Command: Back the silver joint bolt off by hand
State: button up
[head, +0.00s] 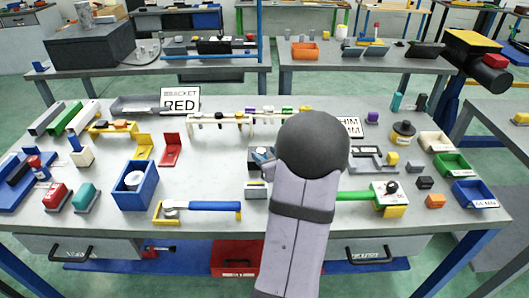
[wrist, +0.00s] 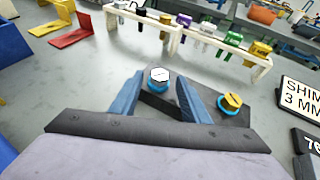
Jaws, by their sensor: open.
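The silver joint bolt (wrist: 159,75) stands in the wrist view with a blue ring at its base, on a dark plate (wrist: 199,88). My gripper (wrist: 159,82) is open, its two blue fingers on either side of the bolt with a visible gap on each side. A gold bolt (wrist: 233,101) with a blue ring stands to the right on the same plate, beyond the right finger. In the head view my arm hides most of the plate and both bolts; only part of my gripper (head: 262,160) shows at its left edge.
A cream rack (wrist: 176,37) with several coloured clips stands behind the bolts. A SHIM sign (wrist: 300,95) is to the right. A blue-handled tool (head: 201,206) and a blue bin (head: 135,185) lie left on the bench.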

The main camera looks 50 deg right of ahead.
jog(key=shift+x, duration=0.8)
jog(key=c, duration=1.1)
jog(key=shift+o, duration=0.2)
jog(key=shift+s+d+n+y+p, duration=0.1)
jog(key=shift+n+y+p, duration=0.2)
jog(key=shift+p, duration=0.05)
